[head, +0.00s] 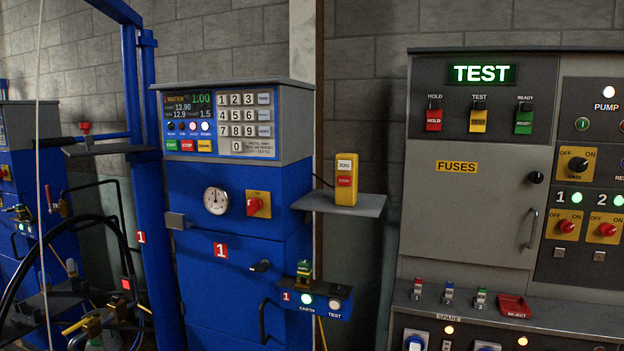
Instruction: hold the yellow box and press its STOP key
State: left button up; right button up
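The yellow box (346,168) stands upright on a small grey shelf (325,203) at the centre of the head view. Its front carries a pale label or key on top and a red STOP key (344,181) below it. Neither of my grippers shows in the head view.
A blue machine (235,272) with keypad and dial stands left of the shelf. A grey control cabinet (480,200) with a lit TEST display stands to the right. A blue post (150,190) and dark hoses are at left. Space above the shelf around the box looks clear.

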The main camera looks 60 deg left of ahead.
aim_at(342, 181)
jog(key=i+u, duration=0.35)
jog(key=i+j+u, duration=0.1)
jog(key=u, duration=0.2)
jog(key=i+l+u, duration=0.1)
jog(key=i+u, duration=0.25)
jog(key=i+j+u, duration=0.15)
jog(key=i+u, duration=0.85)
jog(key=k, duration=0.05)
